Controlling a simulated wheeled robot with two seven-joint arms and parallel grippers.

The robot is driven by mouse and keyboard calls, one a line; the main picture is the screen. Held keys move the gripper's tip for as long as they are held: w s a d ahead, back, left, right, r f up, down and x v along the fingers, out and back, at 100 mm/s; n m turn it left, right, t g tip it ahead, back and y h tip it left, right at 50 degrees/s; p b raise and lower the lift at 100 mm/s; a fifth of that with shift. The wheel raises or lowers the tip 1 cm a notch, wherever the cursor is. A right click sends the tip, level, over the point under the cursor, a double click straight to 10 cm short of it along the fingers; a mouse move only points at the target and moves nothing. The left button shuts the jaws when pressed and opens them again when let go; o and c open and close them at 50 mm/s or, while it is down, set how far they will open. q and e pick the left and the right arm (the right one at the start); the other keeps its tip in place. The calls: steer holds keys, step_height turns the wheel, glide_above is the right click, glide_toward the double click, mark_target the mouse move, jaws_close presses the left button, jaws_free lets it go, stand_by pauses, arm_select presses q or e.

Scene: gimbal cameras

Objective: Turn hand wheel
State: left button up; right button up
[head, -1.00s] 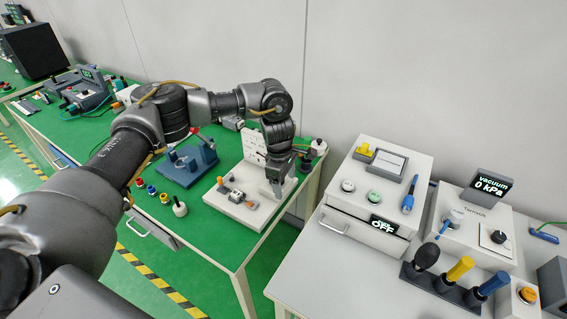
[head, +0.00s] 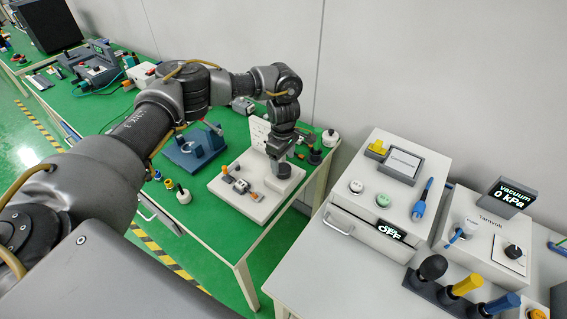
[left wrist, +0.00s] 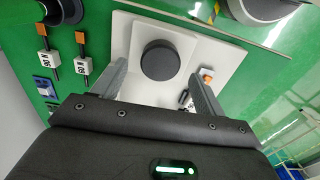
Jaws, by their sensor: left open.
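A dark round knob, which looks like the hand wheel (left wrist: 160,60), shows in the left wrist view on a white plate (left wrist: 126,38). My left gripper (left wrist: 159,73) is open, with one finger on each side of the knob. Gaps show between the fingers and the knob, and I cannot tell how high the fingertips are above the plate. In the head view my left gripper (head: 283,165) points down over the right part of a white base (head: 235,198) on the green table. There my own gripper hides the knob or blends with it. My right gripper is not in view.
A blue fixture (head: 195,150) stands left of the white base, and a white upright panel (head: 260,130) behind it. A white box with a drawer (head: 362,215) stands on the grey table to the right.

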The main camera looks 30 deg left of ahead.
mark_target(283, 168)
arm_select(q)
step_height(283, 168, down, 2)
steer(key=shift+s, duration=0.1)
steer(key=shift+d+f+p, duration=0.1)
steer(key=shift+f+p, duration=0.2)
steer(key=shift+f, duration=0.3)
steer(key=c, duration=1)
